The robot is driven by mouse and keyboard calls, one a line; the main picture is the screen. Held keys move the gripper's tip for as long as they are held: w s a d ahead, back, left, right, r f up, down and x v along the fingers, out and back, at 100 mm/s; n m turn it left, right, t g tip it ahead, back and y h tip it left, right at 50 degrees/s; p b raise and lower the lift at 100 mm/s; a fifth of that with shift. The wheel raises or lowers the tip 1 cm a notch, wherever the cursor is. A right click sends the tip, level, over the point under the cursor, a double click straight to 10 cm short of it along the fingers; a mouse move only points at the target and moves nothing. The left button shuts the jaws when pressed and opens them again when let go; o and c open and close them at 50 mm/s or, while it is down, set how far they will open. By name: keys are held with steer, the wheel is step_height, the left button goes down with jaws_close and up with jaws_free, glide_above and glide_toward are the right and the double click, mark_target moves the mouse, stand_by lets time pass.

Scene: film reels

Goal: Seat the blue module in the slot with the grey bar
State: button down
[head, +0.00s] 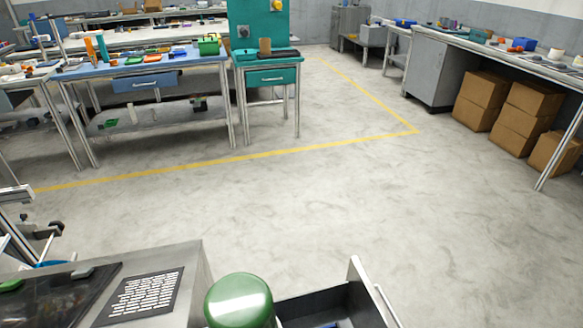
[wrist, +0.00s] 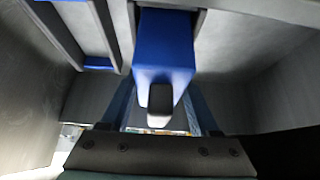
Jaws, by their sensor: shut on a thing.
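The blue module (wrist: 165,55) is in the upper middle of the wrist view, with a dark block with a pale end (wrist: 160,103) on its near face. My gripper (wrist: 163,88) is shut on the module, a finger on each side. The module's far end reaches up between grey dividers (wrist: 123,25); how deep it sits in a slot is hidden. I cannot make out which slot carries the grey bar. In the head view, a dark open box (head: 325,305) at the bottom edge shows a little blue inside; my gripper is not visible there.
Grey walls (wrist: 30,100) close in on both sides in the wrist view. Another blue piece (wrist: 98,63) shows at the upper left. In the head view, a metal-sided bench (head: 205,285) stands beside the box. The floor (head: 330,200) beyond is clear, with workbenches (head: 140,68) farther back.

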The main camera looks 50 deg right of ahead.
steer(key=shift+f+b, duration=0.4)
steer(key=shift+f, duration=0.1)
steer(key=shift+c, duration=2)
jaws_free()
steer(key=p+v, duration=1.1)
steer(key=p, duration=0.1)
